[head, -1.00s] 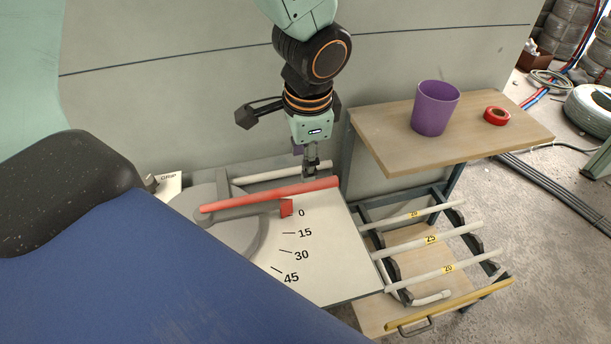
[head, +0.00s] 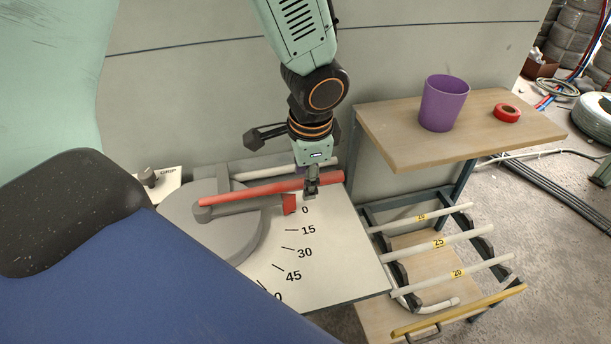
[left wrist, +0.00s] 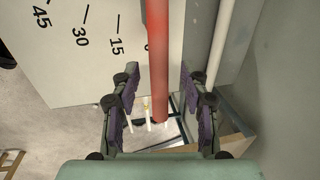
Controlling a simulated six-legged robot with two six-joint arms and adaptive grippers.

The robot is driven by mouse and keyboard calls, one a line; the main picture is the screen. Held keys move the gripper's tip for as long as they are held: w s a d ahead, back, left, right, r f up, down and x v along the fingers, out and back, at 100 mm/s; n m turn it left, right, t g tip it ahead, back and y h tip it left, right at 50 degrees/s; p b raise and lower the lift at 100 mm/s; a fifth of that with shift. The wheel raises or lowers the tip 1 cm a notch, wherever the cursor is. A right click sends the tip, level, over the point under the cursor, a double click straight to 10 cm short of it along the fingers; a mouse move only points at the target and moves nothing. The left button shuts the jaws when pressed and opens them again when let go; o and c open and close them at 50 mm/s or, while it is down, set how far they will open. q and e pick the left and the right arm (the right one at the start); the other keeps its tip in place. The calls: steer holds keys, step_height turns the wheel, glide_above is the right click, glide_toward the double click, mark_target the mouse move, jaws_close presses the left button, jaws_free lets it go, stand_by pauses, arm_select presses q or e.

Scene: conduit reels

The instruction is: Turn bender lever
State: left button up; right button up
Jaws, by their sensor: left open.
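The red bender lever (head: 255,189) reaches right from its pivot on the grey round bender body (head: 225,230). Its red pointer tab (head: 289,204) sits by the 0 mark on the white angle plate (head: 335,255). My left gripper (head: 311,190) is at the lever's outer part, pointing down. In the left wrist view, my left gripper (left wrist: 160,95) is open, with one finger on each side of the red lever (left wrist: 159,50). Gaps show on both sides between lever and fingers. My right gripper is not in view.
A wooden shelf (head: 400,150) at right holds a purple cup (head: 443,103) and a red tape roll (head: 507,113). Below it, a rack holds labelled white conduits (head: 455,238). A blue surface (head: 150,280) fills the lower left. A grey wall stands behind the bender.

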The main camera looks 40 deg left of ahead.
arm_select(q)
steer(key=shift+s+d+r, duration=0.1)
steer(key=shift+d, duration=0.05)
steer(key=c, duration=0.3)
jaws_close()
